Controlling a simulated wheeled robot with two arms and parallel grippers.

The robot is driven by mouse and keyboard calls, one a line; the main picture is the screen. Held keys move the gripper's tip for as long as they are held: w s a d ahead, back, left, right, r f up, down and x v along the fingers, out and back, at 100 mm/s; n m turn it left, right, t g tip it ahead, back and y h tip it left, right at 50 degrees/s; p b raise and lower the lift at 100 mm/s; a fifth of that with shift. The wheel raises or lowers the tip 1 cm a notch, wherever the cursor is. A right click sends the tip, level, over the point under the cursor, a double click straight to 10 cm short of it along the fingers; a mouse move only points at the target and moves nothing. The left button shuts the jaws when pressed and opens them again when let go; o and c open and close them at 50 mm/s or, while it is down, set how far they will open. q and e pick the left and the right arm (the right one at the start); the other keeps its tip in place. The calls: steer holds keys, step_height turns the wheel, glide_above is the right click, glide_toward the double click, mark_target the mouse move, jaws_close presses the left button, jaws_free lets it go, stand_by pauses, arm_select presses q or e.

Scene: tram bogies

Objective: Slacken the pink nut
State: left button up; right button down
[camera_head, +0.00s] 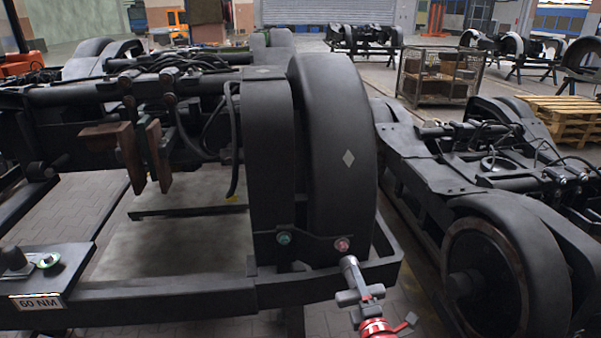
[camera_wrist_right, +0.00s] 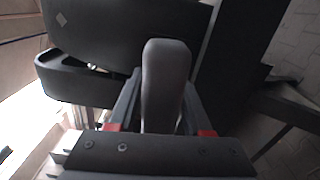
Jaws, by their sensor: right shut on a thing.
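The pink nut (camera_head: 342,245) sits low on the front of the dark wheel guard (camera_head: 338,150), in the head view. My right gripper (camera_head: 362,297) is shut on a grey tool (camera_head: 349,266), which looks like a wrench. The tool's upper end is just below and right of the pink nut; I cannot tell whether it touches it. In the right wrist view the tool (camera_wrist_right: 165,85) stands between the two fingers, its far end towards the dark bogie parts, and the nut cannot be made out. My left gripper is not in view.
A green nut (camera_head: 284,239) is left of the pink one on the same bracket. A "60 NM" plate (camera_head: 38,302) is at the lower left. Another bogie (camera_head: 490,180) stands close on the right. A wire crate (camera_head: 438,75) and wooden pallets (camera_head: 565,115) are behind.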

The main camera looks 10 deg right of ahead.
steer(key=s+a+f+p, duration=0.1)
steer(key=s+a+f, duration=0.1)
steer(key=s+f, duration=0.8)
steer(key=shift+s+a+h, duration=0.15)
steer(key=shift+a+h, duration=0.15)
steer(key=shift+a, duration=0.1)
